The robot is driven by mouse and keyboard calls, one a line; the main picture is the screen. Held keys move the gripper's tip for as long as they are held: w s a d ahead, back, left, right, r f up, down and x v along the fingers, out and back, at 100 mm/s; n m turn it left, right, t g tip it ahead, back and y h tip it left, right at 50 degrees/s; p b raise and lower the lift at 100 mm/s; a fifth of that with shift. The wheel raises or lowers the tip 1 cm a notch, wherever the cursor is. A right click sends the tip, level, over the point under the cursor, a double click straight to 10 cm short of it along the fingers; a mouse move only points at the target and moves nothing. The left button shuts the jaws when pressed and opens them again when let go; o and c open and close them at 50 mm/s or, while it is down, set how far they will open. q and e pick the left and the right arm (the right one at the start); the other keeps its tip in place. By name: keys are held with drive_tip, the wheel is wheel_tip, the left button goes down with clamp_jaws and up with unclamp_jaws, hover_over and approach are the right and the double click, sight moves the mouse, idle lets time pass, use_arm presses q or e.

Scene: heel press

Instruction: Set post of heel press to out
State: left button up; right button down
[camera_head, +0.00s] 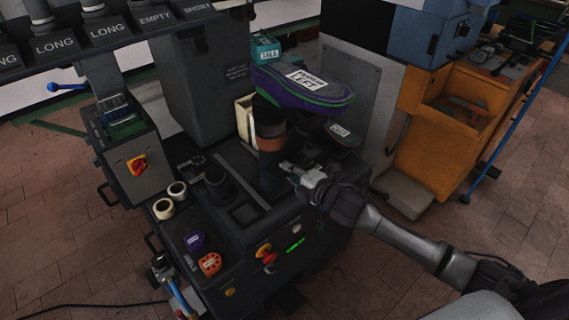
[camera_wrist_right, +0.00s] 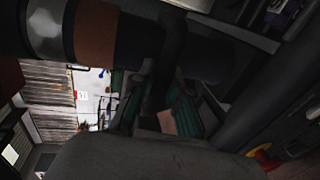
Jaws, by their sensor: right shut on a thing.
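The heel press (camera_head: 240,215) is a dark machine in the middle of the head view. Its post (camera_head: 271,133) is a thick upright dark column with a brown band, below a purple and green shoe-shaped piece (camera_head: 305,88). My right gripper (camera_head: 288,168) reaches in from the right, low beside the post. It is shut on a dark part of the post; the exact contact is hard to see. In the right wrist view the post's brown band (camera_wrist_right: 96,36) shows at top left, and a dark bar (camera_wrist_right: 168,65) runs down between the fingers. My left gripper is out of view.
A control box with a red and yellow switch (camera_head: 137,165) stands at the left. Cream rings (camera_head: 164,208), a purple piece (camera_head: 194,240) and an orange piece (camera_head: 209,263) sit on the press's left side. An orange cabinet (camera_head: 440,130) stands at right.

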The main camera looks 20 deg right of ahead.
drive_tip(key=shift+s+f, duration=0.2)
idle(0.3)
drive_tip(key=c, duration=1.1)
unclamp_jaws()
drive_tip(key=shift+s+d, duration=0.15)
drive_tip(key=shift+s, duration=0.05)
drive_tip(key=shift+c, duration=0.2)
drive_tip(key=shift+r, duration=0.15)
drive_tip(key=v, duration=1.2)
